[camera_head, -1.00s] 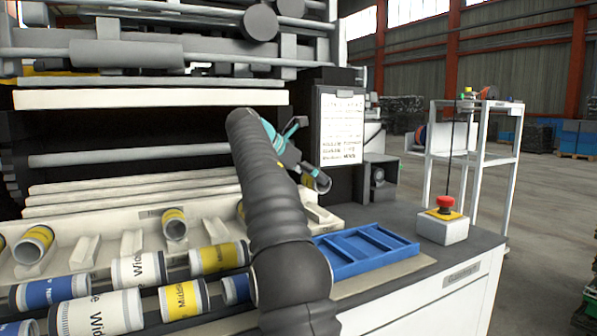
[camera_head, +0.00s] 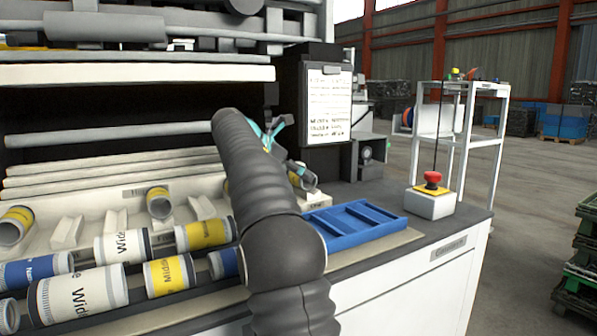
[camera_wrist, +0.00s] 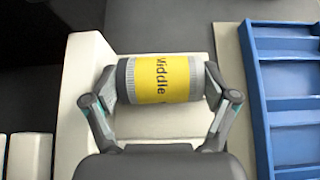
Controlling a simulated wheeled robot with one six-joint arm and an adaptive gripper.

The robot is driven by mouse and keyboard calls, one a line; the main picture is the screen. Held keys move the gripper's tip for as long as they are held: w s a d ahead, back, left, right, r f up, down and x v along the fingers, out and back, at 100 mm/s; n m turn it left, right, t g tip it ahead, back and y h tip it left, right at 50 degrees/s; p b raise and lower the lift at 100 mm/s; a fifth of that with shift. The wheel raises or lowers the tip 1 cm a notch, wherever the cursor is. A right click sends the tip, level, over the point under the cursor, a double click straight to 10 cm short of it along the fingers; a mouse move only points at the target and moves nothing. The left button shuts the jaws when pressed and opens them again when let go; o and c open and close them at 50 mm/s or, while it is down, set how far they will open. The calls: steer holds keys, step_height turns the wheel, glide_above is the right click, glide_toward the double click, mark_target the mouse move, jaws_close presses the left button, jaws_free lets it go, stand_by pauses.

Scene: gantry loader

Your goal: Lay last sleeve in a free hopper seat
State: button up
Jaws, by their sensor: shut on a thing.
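My gripper (camera_wrist: 160,85) is shut around a yellow sleeve marked "Middle" (camera_wrist: 160,78) with grey ends. In the wrist view it lies crosswise between the two fingers, over a white seat-like surface (camera_wrist: 85,75). I cannot tell whether it touches that surface. In the head view the held sleeve (camera_head: 302,178) shows just past my arm, near the right end of the white hopper (camera_head: 100,200). Two yellow-banded sleeves sit in hopper seats, one at the far left (camera_head: 14,226) and one near the middle (camera_head: 158,203). My arm hides the hopper's right part.
A blue divided tray (camera_head: 355,228) lies right of the hopper, empty where visible. Several sleeves, including a white "Wide" one (camera_head: 80,293), lie in front of the hopper. A red stop button (camera_head: 432,178) on a white box stands at the bench's right. A clipboard (camera_head: 328,105) hangs behind.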

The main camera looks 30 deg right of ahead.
steer(key=shift+r, duration=0.1)
steer(key=o, duration=1.3)
steer(key=shift+v, duration=3.75)
